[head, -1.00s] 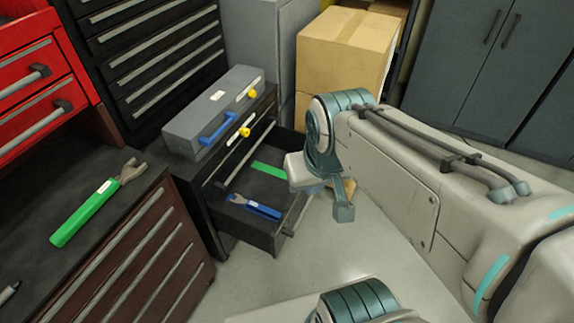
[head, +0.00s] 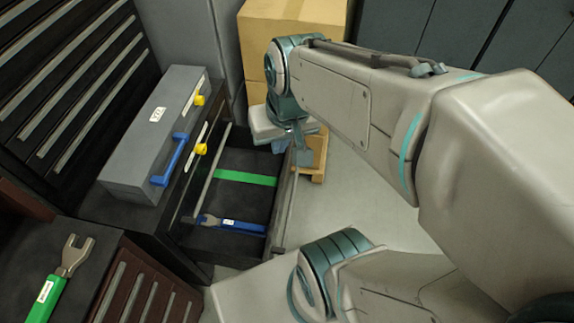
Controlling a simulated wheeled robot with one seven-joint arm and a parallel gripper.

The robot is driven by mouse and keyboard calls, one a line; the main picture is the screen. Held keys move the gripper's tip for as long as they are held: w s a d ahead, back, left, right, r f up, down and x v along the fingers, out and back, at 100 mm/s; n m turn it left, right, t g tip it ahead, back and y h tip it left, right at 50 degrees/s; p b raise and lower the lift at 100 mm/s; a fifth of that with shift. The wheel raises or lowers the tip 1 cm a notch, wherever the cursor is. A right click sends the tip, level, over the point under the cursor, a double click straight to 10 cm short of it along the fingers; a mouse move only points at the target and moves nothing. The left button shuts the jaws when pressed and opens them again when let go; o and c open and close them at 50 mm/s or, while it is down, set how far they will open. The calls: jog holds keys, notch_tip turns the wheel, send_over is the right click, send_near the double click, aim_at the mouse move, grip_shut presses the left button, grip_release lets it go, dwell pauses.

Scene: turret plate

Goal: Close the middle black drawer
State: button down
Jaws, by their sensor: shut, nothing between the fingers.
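The black drawer (head: 238,160) stands pulled out from the black cabinet (head: 150,225), below the grey toolbox. Its front panel (head: 285,215) faces right. Inside lie a blue wrench (head: 235,226) and a green strip (head: 245,178). My gripper (head: 302,155) is at the far end of the drawer front, pointing down and shut with nothing held. My arm partly hides the drawer's far corner. I cannot tell whether the gripper touches the drawer front.
A grey toolbox (head: 140,150) with a blue handle sits on the cabinet. Cardboard boxes (head: 290,25) and a wooden pallet (head: 318,160) stand behind my gripper. A green-handled wrench (head: 58,275) lies on a nearer dark top. Bare floor (head: 355,205) lies right of the drawer.

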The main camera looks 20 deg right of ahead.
jog(key=w+d+f+m+t+y+b, duration=0.15)
jog(key=w+d+f+m+b, duration=0.4)
jog(key=f, duration=0.85)
jog(key=w+d+f+m+y+b, duration=0.25)
jog(key=d+f+m+b, duration=0.65)
jog(key=f, duration=0.6)
jog(key=w+d+f+m+t+y+b, duration=0.1)
jog(key=w+d+f+m+y+b, duration=0.35)
jog(key=f+m, duration=0.7)
jog(key=n+h+b, duration=0.2)
jog(key=n+b, duration=0.1)
jog(key=b, duration=0.1)
send_over(292, 197)
jog(key=shift+y, duration=0.25)
notch_tip(292, 197, down, 10)
jog(key=shift+r, duration=0.2)
jog(key=shift+w+a, duration=0.3)
